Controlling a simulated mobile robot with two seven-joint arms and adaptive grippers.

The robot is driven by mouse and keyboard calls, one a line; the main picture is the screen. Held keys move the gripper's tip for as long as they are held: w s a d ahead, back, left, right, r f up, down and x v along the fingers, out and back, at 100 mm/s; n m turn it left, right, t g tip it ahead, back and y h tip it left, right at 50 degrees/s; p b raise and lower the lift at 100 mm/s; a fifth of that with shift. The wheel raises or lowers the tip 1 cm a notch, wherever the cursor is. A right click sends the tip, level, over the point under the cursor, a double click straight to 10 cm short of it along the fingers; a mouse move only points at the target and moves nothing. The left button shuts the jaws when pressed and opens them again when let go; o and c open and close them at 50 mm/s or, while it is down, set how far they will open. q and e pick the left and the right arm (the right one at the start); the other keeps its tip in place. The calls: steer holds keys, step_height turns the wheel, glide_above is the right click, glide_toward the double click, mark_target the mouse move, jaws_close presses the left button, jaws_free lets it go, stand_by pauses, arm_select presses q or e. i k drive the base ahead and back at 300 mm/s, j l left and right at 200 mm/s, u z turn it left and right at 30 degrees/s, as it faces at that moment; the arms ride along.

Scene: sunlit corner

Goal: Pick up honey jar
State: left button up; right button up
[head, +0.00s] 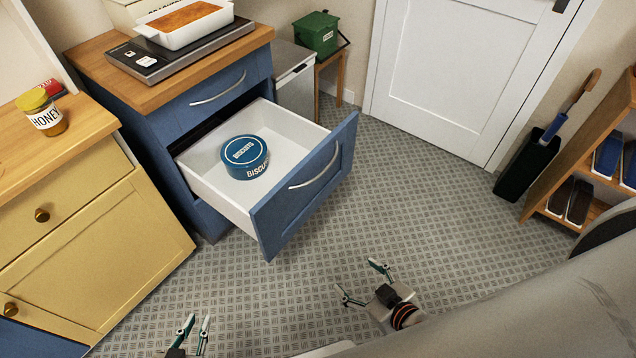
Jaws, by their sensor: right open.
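The honey jar (46,117) stands upright on the wooden top of the yellow cabinet at the left of the head view. It has a yellow lid and a white label reading HONEY. My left gripper (197,322) shows at the bottom edge, low over the floor, its fingers apart and nothing between them. My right gripper (359,282) is further right over the floor, open and empty. Both grippers are well away from the jar.
A red-topped item (53,89) sits close behind the jar. An open drawer (222,200) holding a biscuit tin (245,157) juts out from the blue cabinet (207,96). A scale with a dish stands on that cabinet. The patterned floor (420,210) is clear in the middle.

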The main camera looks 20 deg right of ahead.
mark_target(48, 118)
steer(key=u, duration=0.45)
steer(key=j+u, duration=0.15)
steer(key=u, duration=0.7)
steer(key=j+u, duration=0.1)
steer(key=u, duration=0.3)
steer(key=i+j+u, duration=0.15)
steer(key=u, duration=0.3)
steer(key=i+l+z, duration=0.1)
steer(key=z, duration=0.3)
steer(key=i+z, duration=0.55)
steer(key=z, duration=0.2)
